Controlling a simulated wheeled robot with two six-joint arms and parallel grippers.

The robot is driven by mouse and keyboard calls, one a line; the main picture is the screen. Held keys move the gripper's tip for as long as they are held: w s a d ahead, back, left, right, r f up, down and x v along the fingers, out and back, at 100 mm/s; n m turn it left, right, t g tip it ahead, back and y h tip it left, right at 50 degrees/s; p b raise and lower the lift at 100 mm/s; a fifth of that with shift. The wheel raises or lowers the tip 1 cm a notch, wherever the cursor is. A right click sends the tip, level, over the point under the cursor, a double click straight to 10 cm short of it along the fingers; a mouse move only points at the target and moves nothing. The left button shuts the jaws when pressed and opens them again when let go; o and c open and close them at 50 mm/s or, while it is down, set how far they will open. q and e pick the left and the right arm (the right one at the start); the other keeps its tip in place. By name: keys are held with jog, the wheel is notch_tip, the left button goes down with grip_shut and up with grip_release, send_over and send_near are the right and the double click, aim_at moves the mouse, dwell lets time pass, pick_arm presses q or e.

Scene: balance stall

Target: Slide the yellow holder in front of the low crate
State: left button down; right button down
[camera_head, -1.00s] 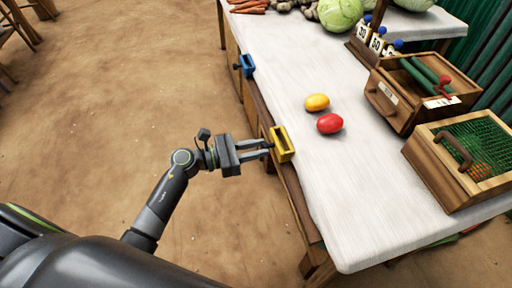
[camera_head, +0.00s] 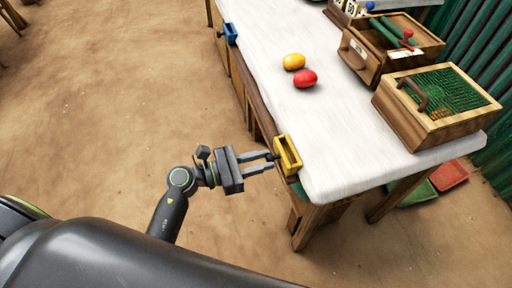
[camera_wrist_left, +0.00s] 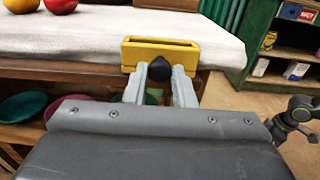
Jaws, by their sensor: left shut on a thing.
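The yellow holder (camera_head: 288,155) sits on the table's front edge, close to the near corner. In the left wrist view the holder (camera_wrist_left: 160,52) is a yellow, box-like piece with a dark knob facing me. My left gripper (camera_head: 271,161) is shut on this knob, its two fingers on either side (camera_wrist_left: 159,76). A wooden crate with a green mesh lid (camera_head: 400,124) stands across the table, roughly opposite the holder. A second wooden box (camera_head: 362,62) with green cylinders stands beyond it. I cannot tell for certain which is the low crate. My right gripper is not in view.
A blue holder (camera_head: 230,33) sits farther along the same edge. A yellow fruit (camera_head: 294,62) and a red one (camera_head: 305,78) lie on the white tabletop (camera_head: 335,130). Green and red trays (camera_head: 449,176) rest below the right side. The tabletop behind the yellow holder is clear.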

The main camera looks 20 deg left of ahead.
pick_arm(q)
jog(key=shift+s+d+f, duration=0.1)
jog(key=shift+s, duration=0.15)
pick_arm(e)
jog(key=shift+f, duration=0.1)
pick_arm(q)
jog(key=c, duration=1.5)
grip_release()
jog(key=o, duration=0.3)
jog(key=shift+s+d, duration=0.1)
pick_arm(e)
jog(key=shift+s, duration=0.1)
pick_arm(q)
jog(key=b+v, duration=0.2)
jog(key=v, duration=1.5)
jog(key=shift+a, duration=0.25)
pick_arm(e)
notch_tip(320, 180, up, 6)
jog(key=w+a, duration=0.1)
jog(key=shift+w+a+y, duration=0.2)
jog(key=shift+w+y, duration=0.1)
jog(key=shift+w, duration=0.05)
